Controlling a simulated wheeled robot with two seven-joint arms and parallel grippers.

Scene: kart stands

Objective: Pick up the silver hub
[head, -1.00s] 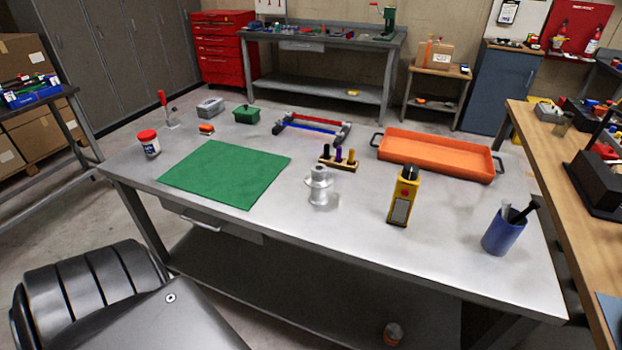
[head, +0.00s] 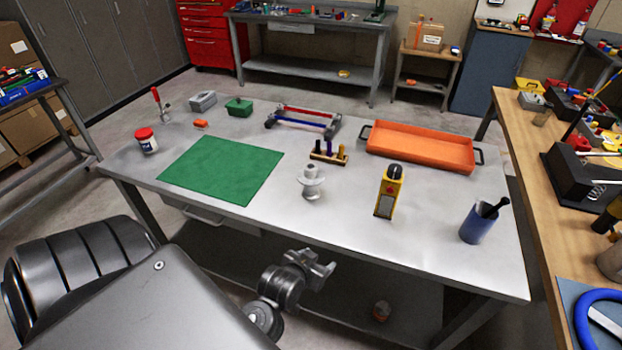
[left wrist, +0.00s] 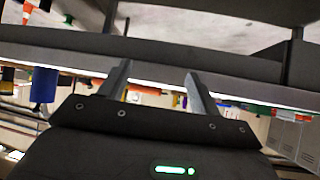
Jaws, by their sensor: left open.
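The silver hub (head: 311,185), a pale flanged spool shape, stands upright on the grey metal table (head: 350,235), near its front edge. My left gripper (head: 325,270) is in front of the table's front edge, on the near side of the hub and clear of it. In the left wrist view its two fingers (left wrist: 160,78) are apart with nothing between them. That view looks upside down and shows the table edge; I cannot make out the hub in it. My right gripper is not in view.
A green mat (head: 222,171) lies left of the hub. A peg block (head: 328,153) is behind it, and a yellow device (head: 388,192) and blue cup (head: 476,223) stand to its right. An orange tray (head: 420,148) is at the back right. Bare tabletop surrounds the hub.

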